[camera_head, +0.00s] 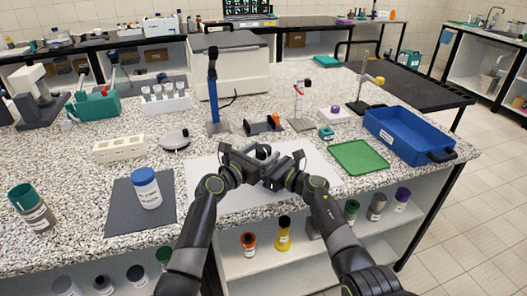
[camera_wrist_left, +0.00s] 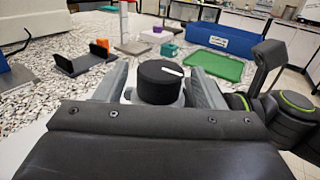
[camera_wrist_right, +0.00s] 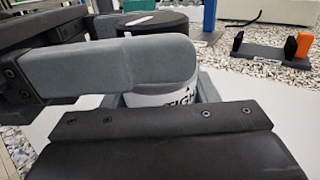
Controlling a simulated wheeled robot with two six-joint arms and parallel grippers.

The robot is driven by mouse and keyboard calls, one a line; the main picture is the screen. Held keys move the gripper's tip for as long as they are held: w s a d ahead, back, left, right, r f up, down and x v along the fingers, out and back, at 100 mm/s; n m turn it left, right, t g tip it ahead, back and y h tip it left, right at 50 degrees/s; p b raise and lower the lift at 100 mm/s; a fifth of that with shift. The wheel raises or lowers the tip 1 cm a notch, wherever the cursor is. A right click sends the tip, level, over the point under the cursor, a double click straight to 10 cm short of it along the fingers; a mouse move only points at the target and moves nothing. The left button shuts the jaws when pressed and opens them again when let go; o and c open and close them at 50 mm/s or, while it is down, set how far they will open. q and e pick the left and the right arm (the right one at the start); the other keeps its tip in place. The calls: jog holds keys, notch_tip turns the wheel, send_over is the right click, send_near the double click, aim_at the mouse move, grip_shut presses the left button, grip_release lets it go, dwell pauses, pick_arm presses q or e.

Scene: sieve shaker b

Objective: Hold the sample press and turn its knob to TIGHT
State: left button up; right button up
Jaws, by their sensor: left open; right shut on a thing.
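The sample press stands on a white sheet (camera_head: 215,190) in front of me, mostly hidden by the grippers in the head view. Its black round knob (camera_wrist_left: 160,82) has a white line on top, pointing right in the left wrist view. The knob also shows in the right wrist view (camera_wrist_right: 152,22). The press's pale body (camera_wrist_right: 172,97) carries part of the word TIGHT. My left gripper (camera_wrist_left: 159,92) is open, with one finger on each side of the knob; contact is unclear. My right gripper (camera_head: 279,163) is shut on the press body below the knob.
A blue-capped jar (camera_head: 147,190) stands on a dark mat (camera_head: 120,207) at left. A green tray (camera_head: 358,157) and a blue bin (camera_head: 408,135) are at right. Behind are a blue stand (camera_head: 214,100) and a black holder with an orange part (camera_head: 263,125).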

pick_arm(q)
jog(key=shift+w+d, duration=0.35)
jog(key=shift+w, duration=0.05)
jog(key=shift+c, duration=0.3)
jog(key=c, duration=0.9)
jog(key=shift+y, duration=0.3)
jog(key=shift+f+n+t, duration=0.1)
jog(key=shift+n+t, duration=0.2)
jog(key=shift+n+t+y, duration=0.6)
jog(key=shift+n+y, duration=0.2)
jog(key=shift+y, duration=0.4)
jog(key=shift+a+n+t+y, duration=0.1)
jog(key=shift+n+t+y, duration=0.3)
jog(key=shift+n+y, duration=0.3)
